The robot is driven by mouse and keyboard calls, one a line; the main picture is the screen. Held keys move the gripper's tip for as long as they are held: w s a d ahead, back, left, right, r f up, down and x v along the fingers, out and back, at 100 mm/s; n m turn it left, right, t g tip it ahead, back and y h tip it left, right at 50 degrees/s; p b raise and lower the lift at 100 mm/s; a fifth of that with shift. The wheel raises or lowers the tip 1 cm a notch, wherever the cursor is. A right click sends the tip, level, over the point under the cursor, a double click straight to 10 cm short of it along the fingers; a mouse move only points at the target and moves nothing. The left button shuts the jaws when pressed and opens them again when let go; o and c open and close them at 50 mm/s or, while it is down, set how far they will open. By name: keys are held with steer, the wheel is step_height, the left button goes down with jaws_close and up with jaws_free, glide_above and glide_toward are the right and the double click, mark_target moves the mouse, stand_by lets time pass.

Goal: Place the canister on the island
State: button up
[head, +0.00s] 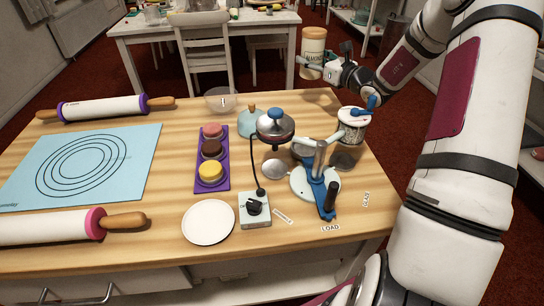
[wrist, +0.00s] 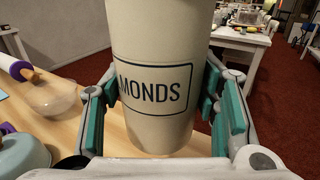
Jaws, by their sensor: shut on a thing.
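The canister (head: 312,48) is cream with a wooden-coloured lid and an almonds label. It is upright in my gripper (head: 320,66), held in the air near the far right corner of the island (head: 180,240), which has a light wooden top. In the wrist view the canister (wrist: 155,60) fills the middle, with teal finger pads on both sides of it. Its lower end overlaps the island's top (wrist: 100,115) in that view; I cannot tell whether it is over the wood or past the edge. Its top is cut off there.
A purple tray (head: 222,184) and white plate (head: 209,222) stand nearer the middle. A chair (head: 205,55) is behind.

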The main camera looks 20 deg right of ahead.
steer(key=shift+s+d+f+h+b, duration=0.2)
steer(key=shift+d+f+h+b, duration=0.1)
steer(key=shift+d+f+b, duration=0.4)
steer(key=shift+a+f+b, duration=0.15)
steer(key=shift+f+b, duration=0.9)
steer(key=shift+f, duration=3.6)
steer(key=shift+f, duration=0.2)
steer(key=o, duration=1.5)
steer(key=shift+s+r, duration=0.15)
steer(key=shift+s, duration=0.15)
steer(key=s, duration=0.3)
steer(key=s+d+p, duration=0.1)
steer(key=s, duration=0.3)
steer(key=s+d, duration=0.1)
steer(key=s, duration=0.3)
steer(key=shift+s+d, duration=0.15)
